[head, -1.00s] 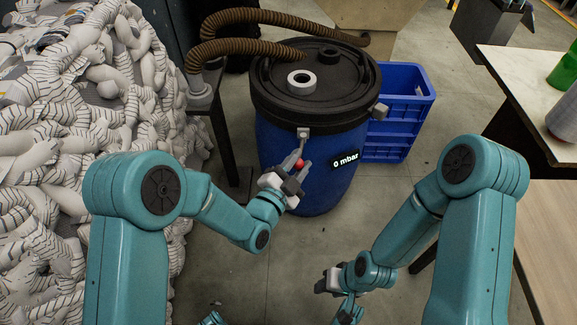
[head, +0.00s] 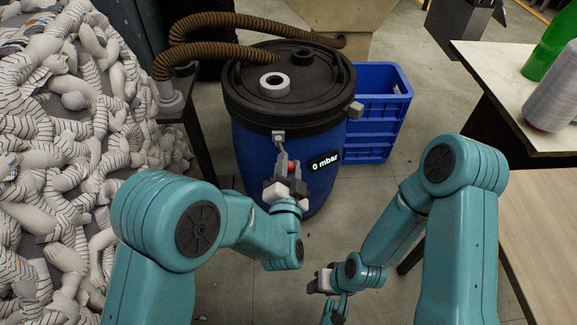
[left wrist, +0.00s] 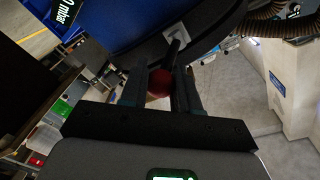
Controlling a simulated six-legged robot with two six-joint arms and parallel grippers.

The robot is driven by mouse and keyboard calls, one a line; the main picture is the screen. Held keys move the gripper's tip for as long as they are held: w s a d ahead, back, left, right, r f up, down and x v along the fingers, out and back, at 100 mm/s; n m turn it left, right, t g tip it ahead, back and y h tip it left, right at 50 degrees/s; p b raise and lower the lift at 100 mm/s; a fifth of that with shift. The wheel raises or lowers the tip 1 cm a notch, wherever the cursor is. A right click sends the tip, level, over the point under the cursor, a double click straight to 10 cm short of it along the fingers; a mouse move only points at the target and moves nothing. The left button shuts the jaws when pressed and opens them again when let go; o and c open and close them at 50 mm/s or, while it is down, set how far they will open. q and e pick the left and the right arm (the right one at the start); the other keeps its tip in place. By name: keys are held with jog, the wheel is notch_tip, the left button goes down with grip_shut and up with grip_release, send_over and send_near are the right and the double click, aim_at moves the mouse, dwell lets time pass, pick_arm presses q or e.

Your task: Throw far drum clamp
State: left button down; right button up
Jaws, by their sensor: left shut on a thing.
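The blue drum (head: 255,150) has a black lid (head: 300,100) and stands ahead of me. One clamp (head: 278,136) sits on the front of its rim, with a handle hanging down to a red knob (head: 291,166). A second clamp (head: 355,109) is on the right side of the rim. My left gripper (head: 288,166) is shut on the front clamp's red knob. In the left wrist view the knob (left wrist: 160,82) lies between the two fingers. My right gripper (head: 322,281) hangs low, away from the drum; its jaws are too small to judge.
A blue crate (head: 375,125) stands right of the drum. Brown hoses (head: 215,52) run behind and over the lid. A heap of pale striped fabric (head: 50,150) fills the left. A table (head: 500,75) with a green bottle and a grey spool is at right. A label reads 0 mbar.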

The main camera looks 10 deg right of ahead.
pick_arm(q)
jog(key=shift+d, duration=0.1)
jog(key=c, duration=0.8)
grip_release()
jog(key=shift+c, duration=0.2)
notch_tip(320, 180, up, 20)
jog(key=p, duration=0.8)
pick_arm(e)
notch_tip(320, 180, up, 7)
jog(key=s+a+g, duration=0.1)
jog(key=s, duration=0.1)
jog(key=shift+s+a+r, duration=0.2)
jog(key=shift+s, duration=0.2)
